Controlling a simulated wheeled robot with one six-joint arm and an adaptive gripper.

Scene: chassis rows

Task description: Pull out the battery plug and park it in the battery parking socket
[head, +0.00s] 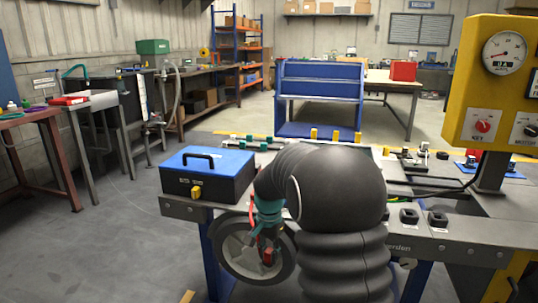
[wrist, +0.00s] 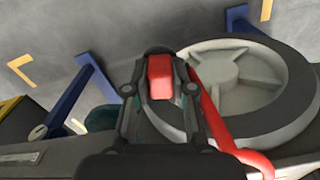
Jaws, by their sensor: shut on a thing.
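The battery plug (wrist: 160,76) is a red block between the fingers of my gripper (wrist: 160,92) in the wrist view. My gripper is shut on it. In the head view my gripper (head: 266,243) points down in front of the wheel, with the red plug (head: 267,257) low at its tips. The plug appears clear of any socket. A thick red cable (wrist: 212,112) runs beside the gripper. The battery (head: 207,172) is a black box with a blue top and handle on the bench's left end. I cannot tell which fitting is the parking socket.
A grey wheel (head: 240,248) is close behind my gripper, below the bench edge. Two black fittings (head: 409,216) sit on the bench's right front. A yellow gauge panel (head: 492,90) stands at right. My dark arm hides the bench's middle. Open floor lies left.

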